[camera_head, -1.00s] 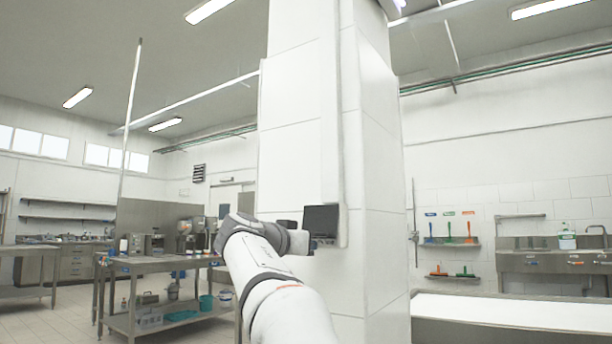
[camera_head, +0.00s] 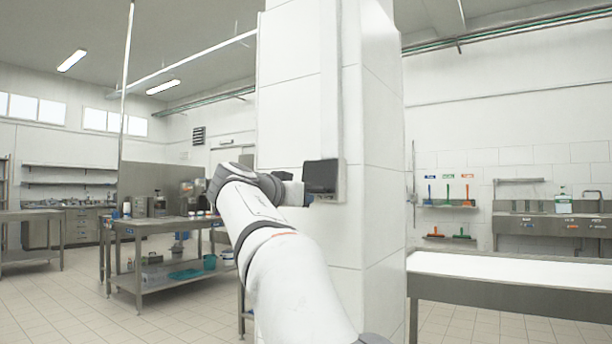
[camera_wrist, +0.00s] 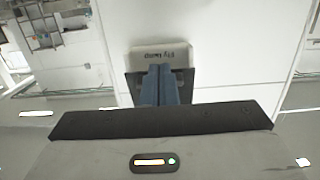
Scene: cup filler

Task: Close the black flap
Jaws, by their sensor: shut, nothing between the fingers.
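The black flap (camera_head: 321,177) is a dark square panel on a small fixture on the white pillar, in the middle of the head view. In the wrist view part of the black flap (camera_wrist: 186,78) shows behind my gripper (camera_wrist: 160,68), whose blue-grey fingers are together with nothing between them. The fingertips overlap the dark panel in that view; I cannot tell whether they touch it. A white plate with an upside-down label (camera_wrist: 160,55) lies just past the tips. How far the flap stands open is unclear. In the head view my wrist is left of the flap.
The white tiled pillar (camera_head: 300,100) stands close in front of me. A steel table (camera_head: 150,224) with items is on the left. A long white-topped counter (camera_head: 500,275) is on the right. Open tiled floor (camera_head: 60,300) lies at the left.

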